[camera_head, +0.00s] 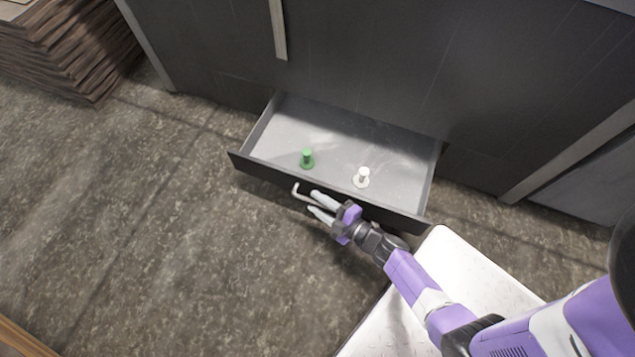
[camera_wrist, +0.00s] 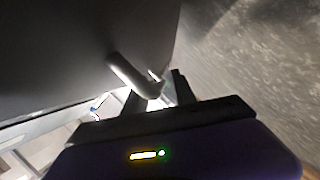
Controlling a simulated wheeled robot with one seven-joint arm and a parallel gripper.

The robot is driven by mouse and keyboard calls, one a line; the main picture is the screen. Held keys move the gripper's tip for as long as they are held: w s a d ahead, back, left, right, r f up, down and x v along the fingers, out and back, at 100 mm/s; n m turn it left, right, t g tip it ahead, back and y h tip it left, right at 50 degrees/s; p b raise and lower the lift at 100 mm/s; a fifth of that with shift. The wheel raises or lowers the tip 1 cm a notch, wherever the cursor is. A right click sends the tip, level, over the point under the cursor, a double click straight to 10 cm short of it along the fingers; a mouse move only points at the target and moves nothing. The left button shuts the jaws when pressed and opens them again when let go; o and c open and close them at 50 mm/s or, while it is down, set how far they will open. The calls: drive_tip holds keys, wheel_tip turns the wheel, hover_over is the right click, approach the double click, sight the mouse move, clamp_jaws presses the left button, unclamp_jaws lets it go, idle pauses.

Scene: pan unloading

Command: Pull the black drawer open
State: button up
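The black drawer (camera_head: 255,170) is pulled out from the low part of the dark cabinet, and its grey inside shows in the head view. Its thin pale handle (camera_head: 298,190) stands out from the drawer front. My gripper (camera_head: 311,201) is at the handle's right part, with its pale fingers apart on either side of it. The wrist view shows the handle (camera_wrist: 135,75) close ahead, with a bright gap beside one dark finger. My gripper looks open around the handle; contact is hard to tell.
A green peg-like piece (camera_head: 307,158) and a white one (camera_head: 361,177) stand in the drawer. A white surface (camera_head: 440,265) lies below my arm. Stacked brown boards (camera_head: 75,45) are at the upper left. The stone-patterned floor (camera_head: 150,220) left of the drawer is clear.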

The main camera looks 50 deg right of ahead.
drive_tip(key=p+v, duration=0.2)
drive_tip(key=v, duration=0.5)
drive_tip(key=shift+s, duration=0.25)
drive_tip(key=s+a+r+m, duration=0.3)
drive_tip(key=s+r+m, duration=0.1)
drive_tip(key=r, duration=0.8)
drive_tip(key=s+a+r+m, duration=0.2)
drive_tip(key=s+r+m, duration=0.25)
drive_tip(key=r, duration=0.75)
drive_tip(key=s+a+r+m, duration=0.3)
drive_tip(key=s+r, duration=0.2)
drive_tip(key=r, duration=0.7)
wheel_tip(320, 180, up, 36)
drive_tip(key=p, duration=3.6)
drive_tip(key=shift+w+g+p, duration=0.25)
drive_tip(key=shift+g+p, duration=0.05)
drive_tip(key=shift+p, duration=0.05)
drive_tip(key=shift+f, duration=0.15)
